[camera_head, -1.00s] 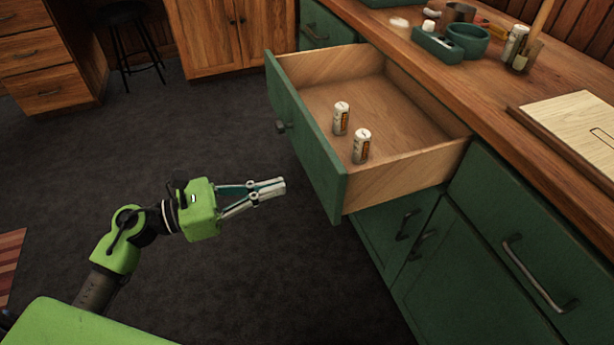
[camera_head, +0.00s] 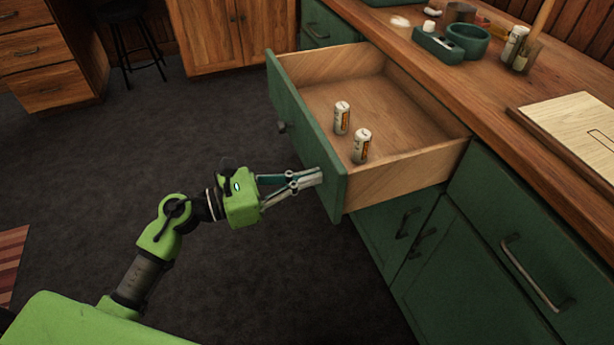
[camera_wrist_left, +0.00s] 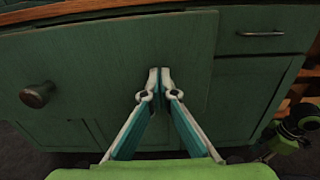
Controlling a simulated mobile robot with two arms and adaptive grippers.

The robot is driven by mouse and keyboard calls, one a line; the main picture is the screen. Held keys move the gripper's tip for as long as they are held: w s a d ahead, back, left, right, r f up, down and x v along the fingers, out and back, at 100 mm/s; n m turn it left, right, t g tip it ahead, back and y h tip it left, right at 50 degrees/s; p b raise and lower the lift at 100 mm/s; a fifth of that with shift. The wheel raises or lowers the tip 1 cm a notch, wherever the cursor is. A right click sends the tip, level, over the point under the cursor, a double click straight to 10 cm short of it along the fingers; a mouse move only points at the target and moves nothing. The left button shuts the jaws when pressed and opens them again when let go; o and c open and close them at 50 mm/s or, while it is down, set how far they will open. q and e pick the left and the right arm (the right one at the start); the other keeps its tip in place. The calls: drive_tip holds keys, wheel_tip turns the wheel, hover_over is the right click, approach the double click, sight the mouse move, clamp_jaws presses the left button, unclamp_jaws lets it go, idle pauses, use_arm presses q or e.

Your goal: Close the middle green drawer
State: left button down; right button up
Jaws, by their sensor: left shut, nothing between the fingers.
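The middle green drawer (camera_head: 306,141) is pulled well out from the counter, its wooden inside showing. Two small white cans (camera_head: 342,118) stand upright in it. Its front also fills much of the left wrist view (camera_wrist_left: 92,70), with a round dark knob (camera_wrist_left: 37,95) at left. My left gripper (camera_head: 318,177) is shut and empty, its fingertips at the near part of the drawer front, to the right of the knob. In the left wrist view the closed fingertips (camera_wrist_left: 159,74) point at the green face. I cannot tell for certain whether they touch it. My right gripper is not identifiable.
Dark floor (camera_head: 200,130) lies open to the left, with a stool (camera_head: 130,40) behind.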

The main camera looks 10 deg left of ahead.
use_arm(q)
drive_tip(key=x, duration=1.7)
drive_tip(key=shift+w, duration=0.1)
drive_tip(key=b+x, duration=0.1)
drive_tip(key=x, duration=0.8)
drive_tip(key=shift+w+d+f+b, duration=0.1)
drive_tip(key=shift+w+d+b, duration=0.1)
drive_tip(key=shift+d+b, duration=0.1)
drive_tip(key=shift+w+d, duration=0.35)
drive_tip(key=shift+d, duration=0.1)
drive_tip(key=shift+r, duration=0.2)
use_arm(e)
wheel_tip(320, 180, up, 6)
drive_tip(key=w, duration=0.2)
drive_tip(key=shift+a, duration=0.2)
use_arm(q)
drive_tip(key=shift+r, duration=0.1)
